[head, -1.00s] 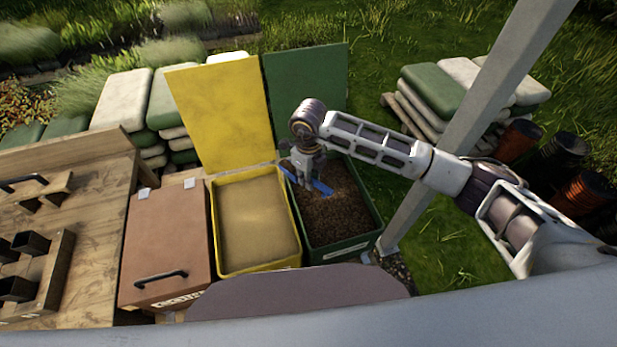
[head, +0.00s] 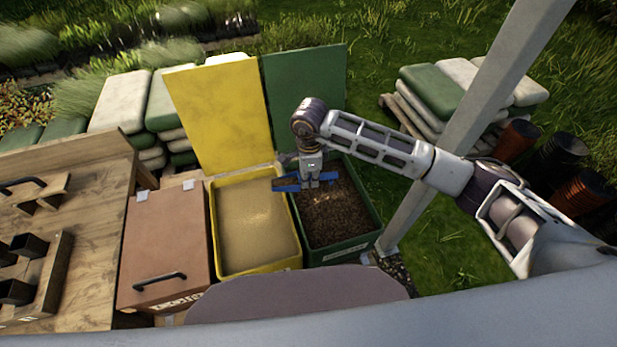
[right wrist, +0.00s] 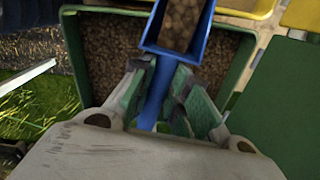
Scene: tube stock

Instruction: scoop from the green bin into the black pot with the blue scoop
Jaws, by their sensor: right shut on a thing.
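The green bin (head: 372,238) stands open and holds brown granular material (head: 335,215). My right gripper (head: 311,183) is above the bin and shut on the blue scoop (head: 288,185). In the right wrist view the gripper (right wrist: 165,100) closes on the blue handle, and the scoop (right wrist: 165,50) holds brown material. In the head view the scoop lies over the wall between the green and yellow bins. Pots stand on the wooden bench; a dark square pot (head: 30,243) shows there, but I cannot tell whether it is the task's pot. The left gripper is not in view.
The yellow bin (head: 255,266) of sand stands open left of the green bin, its yellow lid (head: 222,110) and the green lid (head: 305,95) raised behind. A closed brown bin (head: 165,240) is farther left. A grey post (head: 455,120) stands at right.

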